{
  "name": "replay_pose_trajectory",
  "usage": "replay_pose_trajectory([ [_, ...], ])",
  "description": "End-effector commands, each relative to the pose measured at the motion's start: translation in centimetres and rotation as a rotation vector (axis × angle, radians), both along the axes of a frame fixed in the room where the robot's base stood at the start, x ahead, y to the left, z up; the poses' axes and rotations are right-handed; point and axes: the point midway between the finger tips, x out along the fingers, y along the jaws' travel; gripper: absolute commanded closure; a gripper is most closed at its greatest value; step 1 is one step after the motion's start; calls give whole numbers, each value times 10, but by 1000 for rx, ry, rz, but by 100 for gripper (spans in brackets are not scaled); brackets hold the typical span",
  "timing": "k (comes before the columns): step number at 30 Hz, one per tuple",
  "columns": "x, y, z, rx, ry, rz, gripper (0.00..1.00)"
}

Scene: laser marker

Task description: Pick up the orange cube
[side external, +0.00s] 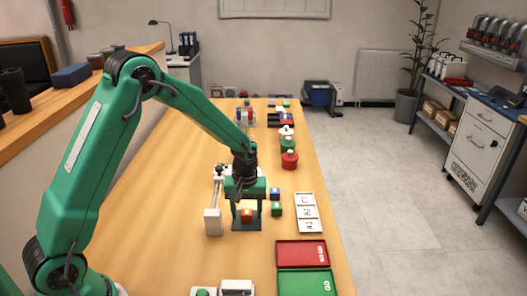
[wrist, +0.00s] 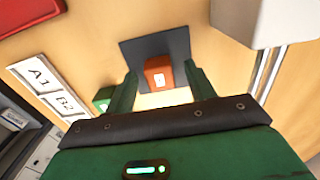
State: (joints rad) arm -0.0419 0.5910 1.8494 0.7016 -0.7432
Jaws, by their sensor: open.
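The orange cube (side external: 247,215) stands on a dark square plate (side external: 238,226) on the table. In the wrist view the orange cube (wrist: 159,73) has a white label and sits between my finger ends, with the dark plate (wrist: 135,50) around it. My gripper (side external: 247,212) points down over the plate, its fingers on either side of the cube. In the wrist view my gripper (wrist: 160,78) is open, and I cannot tell whether a finger touches the cube.
A white post fixture (side external: 213,222) stands just left of the plate. Green cube (side external: 276,209) and blue cube (side external: 275,194) sit to the right, beside a white lettered tray (side external: 306,213). Red tray (side external: 301,253) and green tray (side external: 304,282) lie in front.

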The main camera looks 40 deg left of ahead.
Motion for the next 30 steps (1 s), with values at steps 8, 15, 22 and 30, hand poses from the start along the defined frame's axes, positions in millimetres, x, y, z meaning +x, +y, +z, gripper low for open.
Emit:
replay_pose_trajectory([
  [8,0,0,0,0,0,0,77],
  [15,0,0,0,0,0,0,97],
  [22,0,0,3,0,-1,0,97],
  [30,1,0,26,1,-5,0,97],
])
